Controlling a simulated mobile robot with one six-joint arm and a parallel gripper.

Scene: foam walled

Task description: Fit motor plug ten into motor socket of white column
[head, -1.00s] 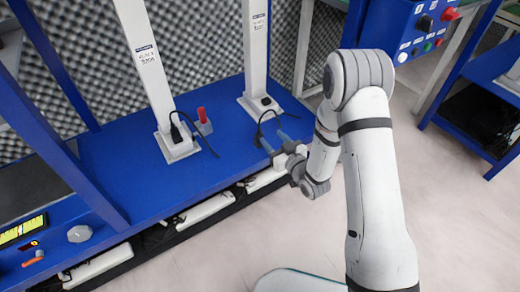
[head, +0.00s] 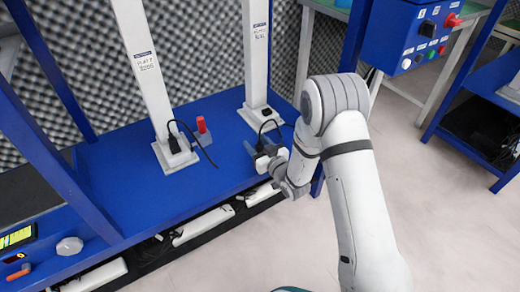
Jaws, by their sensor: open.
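Two white columns stand on the blue bench: a nearer left one (head: 142,75) and a farther right one (head: 256,60), each with a label too small to read. A black plug (head: 174,144) sits at the foot of the left column, with a black cable looping right. Another black cable (head: 266,125) arches from the right column's foot and runs down beside my gripper. My gripper (head: 257,144) is open just in front of that foot, above the bench's front edge. Its fingers point towards the bench. A plug at this cable's end, and whether it is between the fingers, cannot be made out.
A grey block with a red switch (head: 202,125) stands between the columns. The blue bench top (head: 115,185) is mostly clear. A dark tray of white parts (head: 203,227) runs below its front edge. A blue control box (head: 415,35) hangs at right.

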